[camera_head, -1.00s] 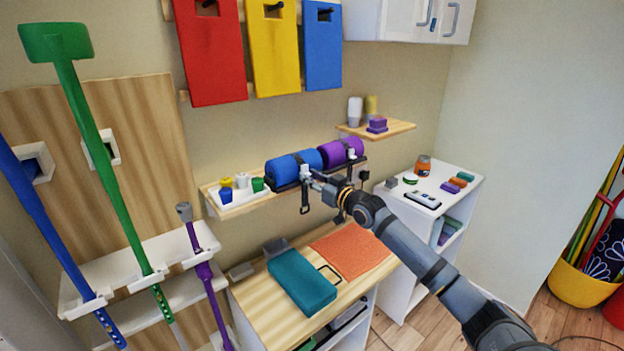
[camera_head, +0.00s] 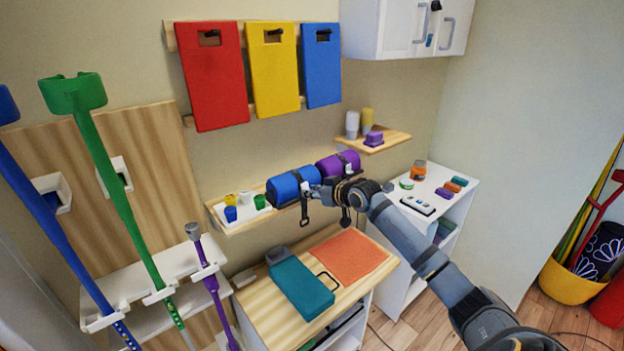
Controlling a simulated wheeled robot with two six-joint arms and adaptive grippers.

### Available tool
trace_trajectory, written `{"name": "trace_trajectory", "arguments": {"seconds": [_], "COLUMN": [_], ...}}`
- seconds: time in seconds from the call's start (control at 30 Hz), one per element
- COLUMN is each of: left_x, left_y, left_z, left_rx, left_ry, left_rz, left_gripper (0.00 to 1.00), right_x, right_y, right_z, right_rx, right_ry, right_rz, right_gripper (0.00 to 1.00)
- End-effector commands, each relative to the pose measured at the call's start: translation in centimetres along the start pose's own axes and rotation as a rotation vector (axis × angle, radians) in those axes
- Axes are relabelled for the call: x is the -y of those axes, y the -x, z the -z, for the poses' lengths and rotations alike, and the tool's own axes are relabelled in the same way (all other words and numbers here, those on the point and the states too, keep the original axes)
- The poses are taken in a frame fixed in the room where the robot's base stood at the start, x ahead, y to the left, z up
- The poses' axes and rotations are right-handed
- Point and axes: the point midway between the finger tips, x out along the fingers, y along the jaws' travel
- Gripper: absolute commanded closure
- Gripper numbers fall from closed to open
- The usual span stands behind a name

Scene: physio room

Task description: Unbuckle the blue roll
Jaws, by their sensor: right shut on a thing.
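The blue roll (camera_head: 285,188) lies on its side on the wooden wall shelf (camera_head: 243,222), with a dark strap around it. A purple roll (camera_head: 332,165) with its own strap lies to its right. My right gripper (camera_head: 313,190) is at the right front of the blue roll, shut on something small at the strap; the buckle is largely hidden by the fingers. A dark strap end (camera_head: 304,220) hangs below the shelf front. My left gripper is not in view.
A white tray (camera_head: 239,215) with small cups stands left of the blue roll. Below is a wooden cabinet top with a teal block (camera_head: 302,290) and an orange mat (camera_head: 348,252). A white shelf unit (camera_head: 462,192) stands right; crutches (camera_head: 120,185) hang left.

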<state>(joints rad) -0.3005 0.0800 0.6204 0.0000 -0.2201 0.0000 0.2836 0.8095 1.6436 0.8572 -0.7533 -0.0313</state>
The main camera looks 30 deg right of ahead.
Motion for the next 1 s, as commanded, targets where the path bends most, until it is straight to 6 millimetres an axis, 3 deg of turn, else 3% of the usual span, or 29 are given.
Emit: {"name": "trace_trajectory", "arguments": {"seconds": [0.03, 0.3, 0.8, 1.0], "left_x": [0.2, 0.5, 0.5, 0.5], "left_y": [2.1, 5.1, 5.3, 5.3], "left_z": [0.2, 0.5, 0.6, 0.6], "left_rx": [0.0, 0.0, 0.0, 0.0], "left_ry": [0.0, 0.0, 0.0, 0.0], "left_rz": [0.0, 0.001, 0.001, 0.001], "left_gripper": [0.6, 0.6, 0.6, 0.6], "right_x": [0.1, 0.1, 0.2, 0.2], "right_y": [0.5, 0.7, 0.7, 0.6], "right_z": [1.4, 2.0, 3.5, 3.8], "right_rx": [0.04, 0.292, 0.757, 0.869], "right_ry": [-0.003, -0.003, -0.002, 0.0], "right_rz": [0.001, 0.003, 0.004, 0.004], "right_gripper": [1.0, 1.0, 1.0, 1.0]}}
